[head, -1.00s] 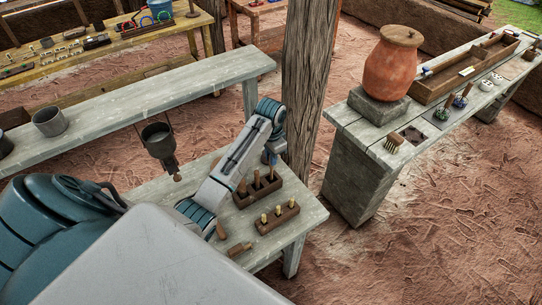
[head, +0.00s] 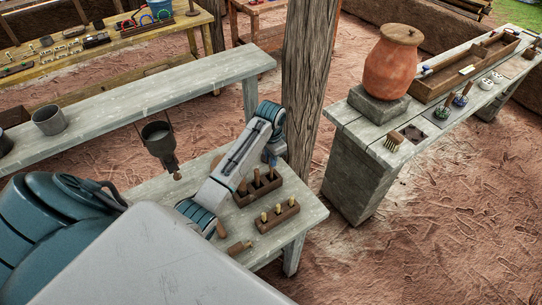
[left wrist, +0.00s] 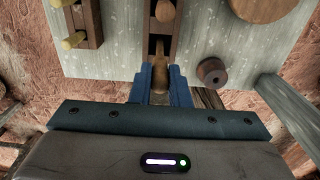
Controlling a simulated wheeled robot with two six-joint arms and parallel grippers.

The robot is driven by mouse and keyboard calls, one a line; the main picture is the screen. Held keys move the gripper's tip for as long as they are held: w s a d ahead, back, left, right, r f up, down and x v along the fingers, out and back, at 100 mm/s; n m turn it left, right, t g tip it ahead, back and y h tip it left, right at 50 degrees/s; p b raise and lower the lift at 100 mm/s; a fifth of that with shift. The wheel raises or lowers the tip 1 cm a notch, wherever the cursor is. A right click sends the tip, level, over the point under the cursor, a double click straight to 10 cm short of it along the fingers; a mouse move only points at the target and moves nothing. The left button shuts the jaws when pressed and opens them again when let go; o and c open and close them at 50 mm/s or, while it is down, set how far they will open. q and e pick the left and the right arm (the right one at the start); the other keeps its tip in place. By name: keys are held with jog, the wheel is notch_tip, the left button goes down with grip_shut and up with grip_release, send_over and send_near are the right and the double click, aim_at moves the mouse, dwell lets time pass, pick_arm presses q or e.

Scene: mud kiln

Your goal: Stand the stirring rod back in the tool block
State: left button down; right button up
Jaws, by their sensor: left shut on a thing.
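The dark wooden tool block (head: 243,200) stands on the grey table in the head view, with upright wooden pieces in it. In the left wrist view the block (left wrist: 176,35) runs away from my fingers, with a light-topped piece standing in it. My left gripper (head: 270,158) is at the block's far right end. In the left wrist view its blue fingers (left wrist: 160,85) are shut on the brown wooden stirring rod (left wrist: 160,72). The rod is at the block's near end there; its lower end is hidden, so I cannot tell how deep it sits. My right gripper is out of view.
A second block (head: 266,228) with several pale pegs stands in front. Loose wooden pieces (head: 238,247) lie near it. A dark hanging pot (head: 158,140) is to the left. A thick wooden post (head: 307,80) rises behind my left arm. Another bench (head: 352,122) stands right.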

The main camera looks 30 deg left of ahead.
pick_arm(q)
jog(key=shift+f, duration=0.65)
jog(key=c, duration=0.7)
grip_release()
jog(key=shift+r, duration=2.95)
